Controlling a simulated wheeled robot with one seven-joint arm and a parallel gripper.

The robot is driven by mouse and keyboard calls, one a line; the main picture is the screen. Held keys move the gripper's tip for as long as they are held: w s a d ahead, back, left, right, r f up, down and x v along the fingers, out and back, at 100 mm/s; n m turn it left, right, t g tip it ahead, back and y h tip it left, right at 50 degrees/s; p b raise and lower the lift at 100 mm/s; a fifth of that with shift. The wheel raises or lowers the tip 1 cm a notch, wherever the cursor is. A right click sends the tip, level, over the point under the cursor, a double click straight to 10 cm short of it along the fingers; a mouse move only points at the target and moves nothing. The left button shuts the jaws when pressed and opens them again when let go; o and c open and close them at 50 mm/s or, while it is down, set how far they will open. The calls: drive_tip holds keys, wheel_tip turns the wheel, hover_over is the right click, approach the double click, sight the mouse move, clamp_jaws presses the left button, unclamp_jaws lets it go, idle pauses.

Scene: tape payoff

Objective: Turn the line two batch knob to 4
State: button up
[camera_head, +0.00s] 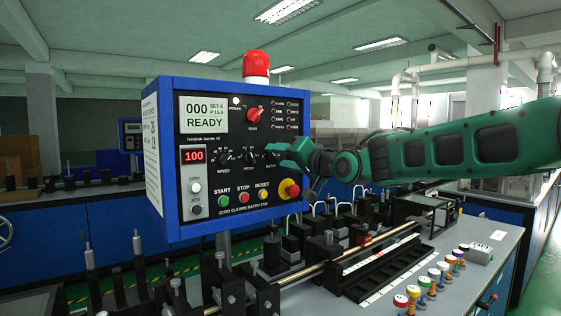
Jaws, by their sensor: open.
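A blue-framed control box (163,100) with a dark front panel stands left of centre. Three black knobs sit in a row: the speed knob (224,158), the pitch knob (250,158) and the batch knob (271,156) at the right. My green gripper (291,156) reaches in from the right and is open at the batch knob. It covers part of that knob and its dial, so I cannot read the setting or tell whether the fingers touch it. The display (204,115) reads 000 and READY, with small, hard-to-read SET text.
A red selector (254,114) sits above the knobs. Green, red and yellow buttons and a red emergency stop (289,188) sit below them, close under my gripper. A red beacon (256,66) tops the box. Below is a bench with rods, black blocks and coloured-cap pieces (434,274).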

drive_tip(key=shift+w+a, duration=0.1)
drive_tip(key=shift+c, duration=0.7)
drive_tip(key=c, duration=0.9)
drive_tip(key=shift+f+n, duration=0.1)
drive_tip(key=shift+n, duration=2.8)
drive_tip(key=o, duration=1)
drive_tip(key=shift+o, duration=0.2)
